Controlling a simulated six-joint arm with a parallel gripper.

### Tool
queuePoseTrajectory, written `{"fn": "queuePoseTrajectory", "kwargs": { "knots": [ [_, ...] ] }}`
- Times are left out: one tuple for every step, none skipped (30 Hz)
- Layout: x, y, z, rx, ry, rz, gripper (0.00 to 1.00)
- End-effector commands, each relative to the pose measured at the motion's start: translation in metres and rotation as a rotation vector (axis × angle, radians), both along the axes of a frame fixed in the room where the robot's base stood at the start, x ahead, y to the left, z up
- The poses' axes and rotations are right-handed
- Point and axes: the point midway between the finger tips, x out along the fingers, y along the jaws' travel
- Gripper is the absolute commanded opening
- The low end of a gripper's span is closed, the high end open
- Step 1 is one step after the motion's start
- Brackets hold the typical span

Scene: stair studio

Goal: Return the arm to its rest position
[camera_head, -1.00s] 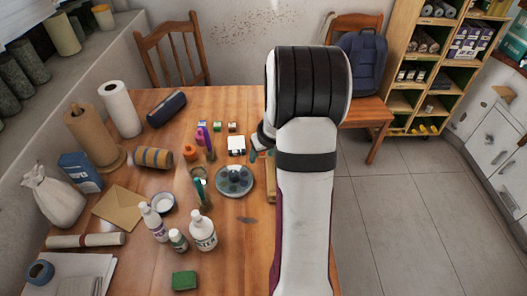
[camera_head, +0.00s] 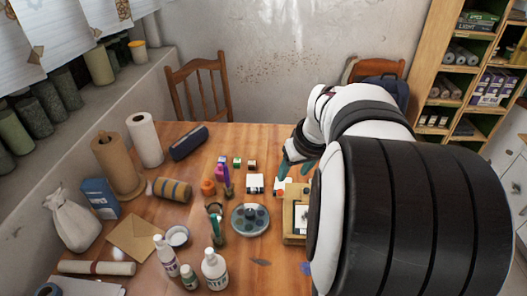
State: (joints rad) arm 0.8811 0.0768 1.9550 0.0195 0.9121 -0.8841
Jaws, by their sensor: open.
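My gripper (camera_head: 296,172) is in the head view, right of the middle, above the back right part of the wooden table (camera_head: 262,140). Its two dark teal fingertips point down and stand apart, with nothing seen between them. My white and black arm fills the right of the picture and hides the table's right side. A wooden box (camera_head: 289,222) with something white in it lies just in front of the gripper, partly hidden by the arm. A small white item (camera_head: 255,183) lies to the gripper's left.
The table's back middle strip is bare.

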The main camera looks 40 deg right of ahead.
Motion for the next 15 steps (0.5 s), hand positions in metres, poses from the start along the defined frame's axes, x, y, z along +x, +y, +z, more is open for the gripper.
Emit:
{"fn": "queuePoseTrajectory", "kwargs": {
  "knots": [
    [0.000,0.000,0.000,0.000,0.000,0.000,0.56],
    [0.000,0.000,0.000,0.000,0.000,0.000,0.56],
    [0.000,0.000,0.000,0.000,0.000,0.000,0.56],
    [0.000,0.000,0.000,0.000,0.000,0.000,0.56],
    [0.000,0.000,0.000,0.000,0.000,0.000,0.56],
    [0.000,0.000,0.000,0.000,0.000,0.000,0.56],
    [0.000,0.000,0.000,0.000,0.000,0.000,0.56],
    [0.000,0.000,0.000,0.000,0.000,0.000,0.56],
    [0.000,0.000,0.000,0.000,0.000,0.000,0.56],
    [0.000,0.000,0.000,0.000,0.000,0.000,0.56],
    [0.000,0.000,0.000,0.001,0.001,0.000,0.56],
    [0.001,0.005,0.000,0.006,0.001,0.002,0.56],
    [0.002,0.013,0.000,0.017,0.004,0.006,0.56],
    [0.004,0.027,0.001,0.031,0.007,0.010,0.56],
    [0.006,0.053,0.002,0.063,0.017,0.016,0.56]
  ]
}}
